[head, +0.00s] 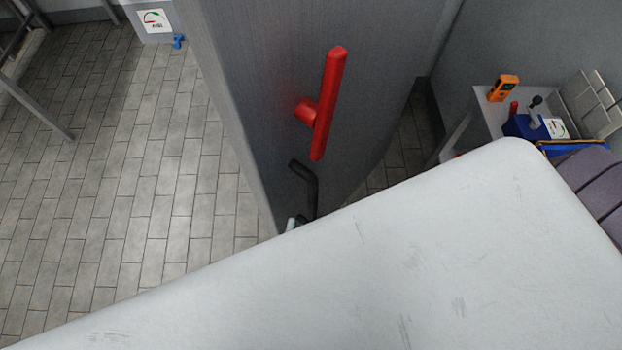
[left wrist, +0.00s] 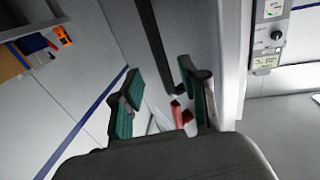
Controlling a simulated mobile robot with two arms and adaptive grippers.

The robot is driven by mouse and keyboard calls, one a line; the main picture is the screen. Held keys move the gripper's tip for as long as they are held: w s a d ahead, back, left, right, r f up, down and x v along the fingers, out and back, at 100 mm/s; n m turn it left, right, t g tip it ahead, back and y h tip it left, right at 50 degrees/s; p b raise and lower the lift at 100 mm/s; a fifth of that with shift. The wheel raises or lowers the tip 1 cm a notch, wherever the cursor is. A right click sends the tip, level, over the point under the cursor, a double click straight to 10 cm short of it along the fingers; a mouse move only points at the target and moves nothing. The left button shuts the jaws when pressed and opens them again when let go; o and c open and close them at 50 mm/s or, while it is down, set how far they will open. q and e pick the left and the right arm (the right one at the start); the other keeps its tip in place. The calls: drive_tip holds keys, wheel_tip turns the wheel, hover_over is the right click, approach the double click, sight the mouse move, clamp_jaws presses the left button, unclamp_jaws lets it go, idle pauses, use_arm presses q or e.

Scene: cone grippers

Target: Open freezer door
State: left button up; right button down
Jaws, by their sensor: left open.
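A tall grey door panel (head: 270,60) stands in the middle of the head view, with a red bar handle (head: 329,105) and its round red knob on the face. In the left wrist view, my left gripper (left wrist: 162,90) is open, with green pads on its two fingers. A small red part (left wrist: 180,113) shows between the fingers; I cannot tell whether they touch it. In the head view, a dark bent piece and a small greenish tip show just below the red handle; the rest there is hidden behind a white surface. My right gripper is not in view.
A large scuffed white surface (head: 420,250) fills the lower foreground. A small table (head: 483,122) at the right holds an orange device (head: 503,88) and a blue item. Tiled floor (head: 110,170) is clear at the left. A wall control box (left wrist: 268,38) shows in the left wrist view.

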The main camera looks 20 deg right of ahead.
use_arm(q)
drive_tip(key=shift+v, duration=2.4)
